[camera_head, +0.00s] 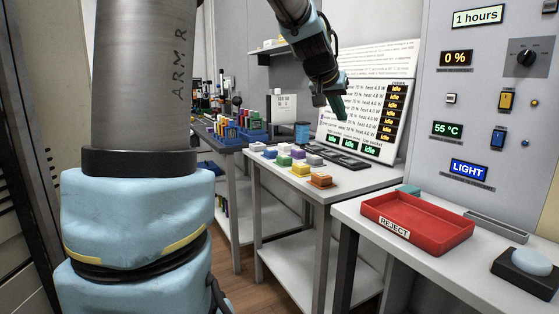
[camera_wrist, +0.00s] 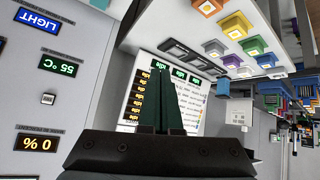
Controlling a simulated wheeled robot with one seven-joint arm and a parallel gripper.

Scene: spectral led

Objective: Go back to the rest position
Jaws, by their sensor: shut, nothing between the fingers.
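My gripper (camera_head: 338,106) hangs in the air in the head view, in front of the slanted display panel (camera_head: 386,112) and above the back of the white table (camera_head: 340,186). Its fingers are together and hold nothing. In the wrist view my gripper (camera_wrist: 170,80) shows as two dark green fingers side by side, pointing over the display panel (camera_wrist: 188,112), which shows rows of "Idle" labels. The fingers touch nothing that I can see. My upper arm fills the left of the head view and hides part of the room.
Several coloured blocks (camera_head: 301,170) stand on the white table beside dark flat slots (camera_head: 340,157). A red REJECT tray (camera_head: 440,232) and a pale blue button (camera_head: 533,261) are on the right table. Racks of coloured tubes (camera_head: 252,125) stand further back. A control wall (camera_head: 485,150) rises at right.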

